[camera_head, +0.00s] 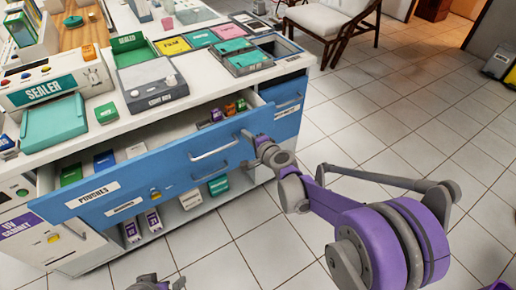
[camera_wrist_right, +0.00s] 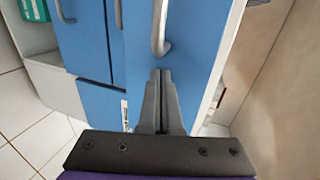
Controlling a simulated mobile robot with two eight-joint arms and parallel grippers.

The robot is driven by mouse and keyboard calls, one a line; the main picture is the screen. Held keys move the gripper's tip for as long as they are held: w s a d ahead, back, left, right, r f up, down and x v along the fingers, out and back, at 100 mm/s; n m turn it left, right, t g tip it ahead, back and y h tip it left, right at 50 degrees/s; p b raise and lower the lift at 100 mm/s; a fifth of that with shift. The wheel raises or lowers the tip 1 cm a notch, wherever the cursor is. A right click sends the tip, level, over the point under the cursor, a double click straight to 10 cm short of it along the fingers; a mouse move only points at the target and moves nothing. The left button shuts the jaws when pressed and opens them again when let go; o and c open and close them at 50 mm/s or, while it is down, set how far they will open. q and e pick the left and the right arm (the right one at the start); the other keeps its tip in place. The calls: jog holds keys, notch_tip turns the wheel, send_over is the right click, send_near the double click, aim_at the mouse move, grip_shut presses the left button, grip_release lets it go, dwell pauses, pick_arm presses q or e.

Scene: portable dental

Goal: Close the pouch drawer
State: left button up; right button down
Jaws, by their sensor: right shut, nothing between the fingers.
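The pouch drawer (camera_head: 150,172) is pulled out from the white counter. Its long blue front has a "POUCHES" label at the left and a grey bar handle (camera_head: 214,148) right of centre. Green, blue and white boxes lie inside at the left, and small coloured items at the right. My right gripper (camera_head: 246,135) is at the right end of the drawer front, right of the handle. In the right wrist view its fingers (camera_wrist_right: 161,75) are shut and empty, pointing at the blue front just below the handle (camera_wrist_right: 160,28); contact is unclear. Part of my left gripper (camera_head: 158,282) shows at the bottom edge.
Another blue drawer (camera_head: 288,105) is right of the pouch drawer. Below is an open shelf with boxes (camera_head: 218,186). The sealer (camera_head: 55,82), a grey device (camera_head: 152,86) and coloured trays stand on the counter.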

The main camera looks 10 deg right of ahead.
aim_at(227, 111)
jog(key=w+a, duration=0.1)
jog(key=w, duration=0.3)
jog(key=w+a, duration=0.1)
jog(key=w, duration=0.3)
jog(key=w+a, duration=0.2)
jog(key=w, duration=0.2)
jog(key=shift+w+r, duration=0.15)
